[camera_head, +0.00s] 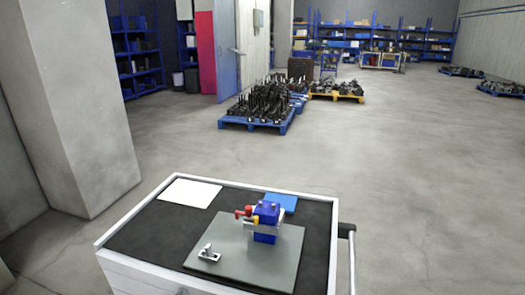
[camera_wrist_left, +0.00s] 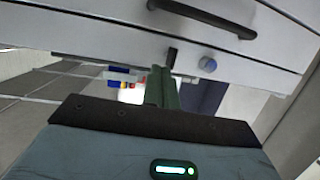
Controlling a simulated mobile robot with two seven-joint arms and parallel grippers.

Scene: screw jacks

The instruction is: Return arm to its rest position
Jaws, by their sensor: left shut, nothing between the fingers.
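My left gripper (camera_wrist_left: 161,72) shows only in the left wrist view. Its greenish fingers are together, with nothing between them. They stand in front of a white drawer front (camera_wrist_left: 100,35); whether they touch it I cannot tell. Neither gripper shows in the head view, and my right gripper is in no view. In the head view a blue screw jack (camera_head: 265,213) with red and yellow knobs stands on a grey plate (camera_head: 240,262) on the cart. A small metal clamp (camera_head: 208,253) is on the plate's left part.
The cart top (camera_head: 150,230) is black with a white rim. A white sheet (camera_head: 190,192) and a blue piece (camera_head: 281,202) lie at its back. A dark drawer handle (camera_wrist_left: 205,17) shows up close. Behind, a blue pallet (camera_head: 262,124) carries dark parts; the floor between is clear.

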